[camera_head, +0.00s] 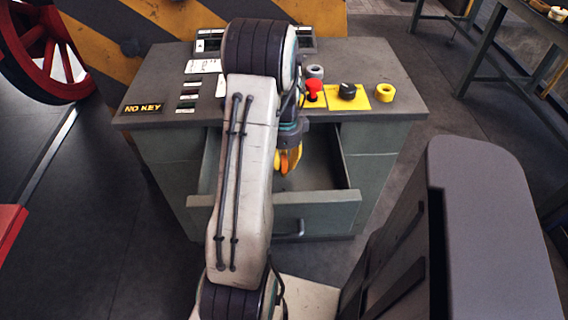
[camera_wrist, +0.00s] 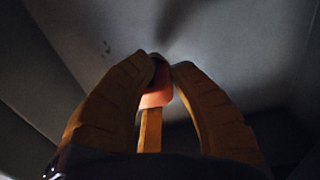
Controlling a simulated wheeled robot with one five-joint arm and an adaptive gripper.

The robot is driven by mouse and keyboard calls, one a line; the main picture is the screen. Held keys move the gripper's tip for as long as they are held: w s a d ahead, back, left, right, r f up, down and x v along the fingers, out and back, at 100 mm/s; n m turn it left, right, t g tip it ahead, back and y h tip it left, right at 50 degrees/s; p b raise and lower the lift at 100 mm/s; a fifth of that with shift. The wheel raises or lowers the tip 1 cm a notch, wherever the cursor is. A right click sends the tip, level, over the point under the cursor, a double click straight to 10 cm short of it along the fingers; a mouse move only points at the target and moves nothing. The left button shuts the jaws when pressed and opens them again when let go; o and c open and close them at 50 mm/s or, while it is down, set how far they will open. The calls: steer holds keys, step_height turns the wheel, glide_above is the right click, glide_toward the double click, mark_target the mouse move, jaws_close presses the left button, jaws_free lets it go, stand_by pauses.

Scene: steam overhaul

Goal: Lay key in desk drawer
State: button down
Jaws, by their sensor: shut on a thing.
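The desk drawer (camera_head: 335,211) is pulled open at the front of the grey desk. My gripper (camera_head: 289,160) points down into the drawer opening, partly hidden behind my arm. Whether the key touches the floor I cannot tell.
A table (camera_head: 520,14) stands far right.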

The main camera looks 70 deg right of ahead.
steer(key=shift+f, duration=0.75)
steer(key=shift+f, duration=0.15)
steer(key=c, duration=1.2)
jaws_free()
steer(key=shift+c, duration=0.2)
